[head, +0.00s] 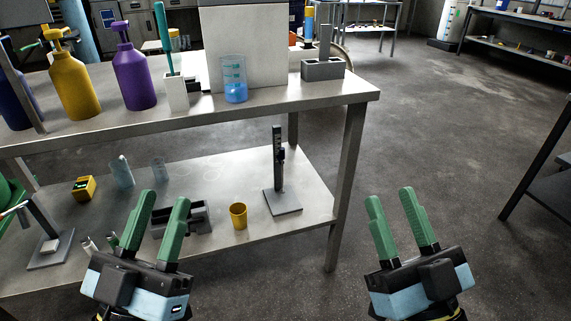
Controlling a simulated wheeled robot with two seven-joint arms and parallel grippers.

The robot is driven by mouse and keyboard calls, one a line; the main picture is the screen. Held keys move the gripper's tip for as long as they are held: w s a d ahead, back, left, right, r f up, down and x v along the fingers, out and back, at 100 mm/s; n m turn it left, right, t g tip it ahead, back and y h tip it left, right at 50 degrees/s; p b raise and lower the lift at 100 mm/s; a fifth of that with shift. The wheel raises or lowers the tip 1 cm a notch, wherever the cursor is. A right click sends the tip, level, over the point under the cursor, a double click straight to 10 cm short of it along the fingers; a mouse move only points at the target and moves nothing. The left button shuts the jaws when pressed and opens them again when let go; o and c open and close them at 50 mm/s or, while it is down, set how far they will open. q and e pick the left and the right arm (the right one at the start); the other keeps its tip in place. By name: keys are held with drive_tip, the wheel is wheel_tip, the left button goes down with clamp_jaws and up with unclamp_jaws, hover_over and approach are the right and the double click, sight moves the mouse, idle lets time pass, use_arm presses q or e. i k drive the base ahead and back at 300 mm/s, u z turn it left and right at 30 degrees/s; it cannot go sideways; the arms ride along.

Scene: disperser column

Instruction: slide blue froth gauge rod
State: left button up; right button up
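A teal-blue rod (164,40) stands nearly upright in a white block (176,93) on the upper shelf of the metal bench. It is the only rod of a bluish colour that I see, and I cannot tell for sure that it is the froth gauge rod. A clear beaker (234,78) with teal marks and blue liquid at its bottom stands to the right of it. My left gripper (165,197) has green fingers, is open and empty, and shows low in front of the bench. My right gripper (391,195) is open and empty, right of the bench. Neither touches anything.
Yellow (74,85) and purple (135,78) pump bottles stand left of the rod. A white panel (246,45) stands behind the beaker, and a grey block with a post (323,68) to its right. The lower shelf holds a yellow cup (238,215) and a stand (282,202). Floor at right is clear.

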sight(281, 157)
drive_tip(key=z, duration=0.7)
drive_tip(key=i, duration=0.65)
drive_tip(key=u, duration=1.6)
drive_tip(key=i, duration=0.5)
drive_tip(key=u, duration=0.1)
